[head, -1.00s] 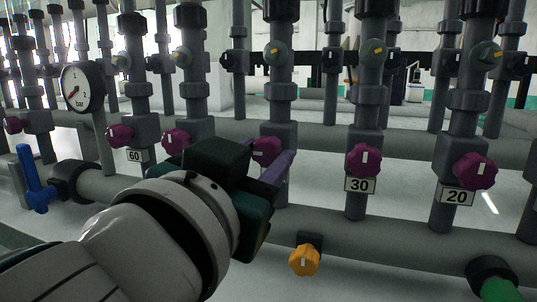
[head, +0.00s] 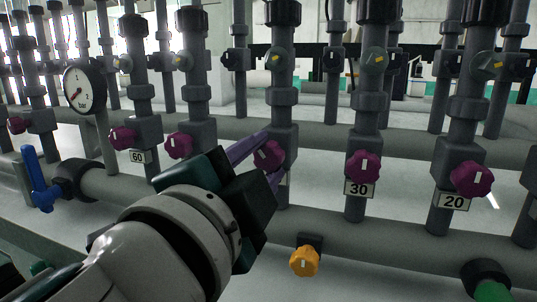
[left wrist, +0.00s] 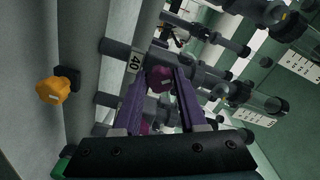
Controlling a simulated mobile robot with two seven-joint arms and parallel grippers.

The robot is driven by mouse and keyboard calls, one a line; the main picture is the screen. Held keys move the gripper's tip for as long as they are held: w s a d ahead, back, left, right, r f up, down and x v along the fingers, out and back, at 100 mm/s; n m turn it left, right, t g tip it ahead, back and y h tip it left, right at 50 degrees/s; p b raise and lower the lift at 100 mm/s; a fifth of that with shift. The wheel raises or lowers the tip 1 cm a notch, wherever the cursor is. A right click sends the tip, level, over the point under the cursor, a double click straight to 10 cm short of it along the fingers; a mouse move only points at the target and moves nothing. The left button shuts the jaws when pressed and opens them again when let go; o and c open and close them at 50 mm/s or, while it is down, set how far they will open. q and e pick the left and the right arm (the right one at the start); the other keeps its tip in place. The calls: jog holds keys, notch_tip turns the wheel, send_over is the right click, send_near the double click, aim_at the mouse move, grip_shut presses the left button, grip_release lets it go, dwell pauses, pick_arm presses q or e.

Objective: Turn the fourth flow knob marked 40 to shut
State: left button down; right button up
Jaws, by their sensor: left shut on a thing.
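The magenta flow knob marked 40 (head: 268,155) sits on the middle riser pipe. In the left wrist view the same knob (left wrist: 160,80) is between my purple fingers, beside the 40 label (left wrist: 135,62). My left gripper (head: 266,158) comes from the lower left and is shut on this knob, one finger on its upper left and one on its lower right. A white mark on the knob face is tilted in the head view. The 40 label is mostly hidden behind the gripper there. My right gripper is not in view.
Similar magenta knobs stand nearby: 30 (head: 363,167) and 20 (head: 471,179) to the right, 60 (head: 122,139) and an unlabelled-looking one (head: 178,146) to the left. An orange knob (head: 305,261) sits below. A blue lever valve (head: 39,180) and gauge (head: 85,87) are left.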

pick_arm(q)
jog(key=m+p, duration=0.1)
jog(key=m, duration=0.3)
jog(key=shift+r, duration=0.15)
jog(key=shift+m+p, duration=0.4)
jog(key=shift+m, duration=1.3)
jog(key=shift+c, duration=2.3)
grip_release()
